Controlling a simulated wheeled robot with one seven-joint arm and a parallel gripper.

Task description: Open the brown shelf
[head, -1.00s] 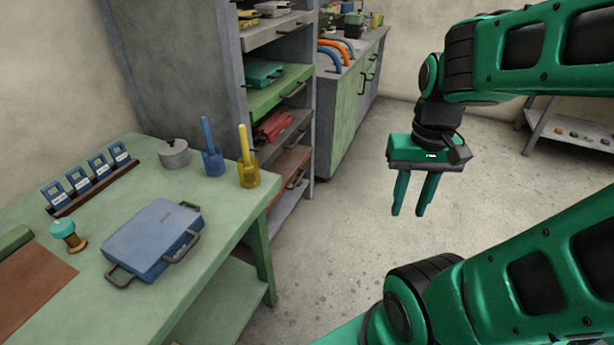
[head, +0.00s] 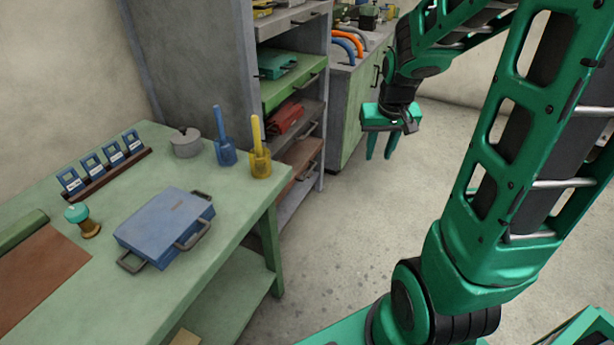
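The brown shelf (head: 304,159) is a low board in the grey shelf rack, below the one with the red bundle. Its front edge carries a dark handle. The yellow holder and green table hide part of it. My gripper (head: 381,156) hangs to the right of the rack, fingers pointing down. Its two fingers are apart with nothing between them. It appears clear of the brown shelf's handle.
The green table (head: 225,250) stands at the left with a blue case (head: 165,226), a yellow holder (head: 260,160) and a blue holder (head: 225,150). A green cabinet (head: 350,120) stands beyond the rack. Floor (head: 365,230) in front is clear.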

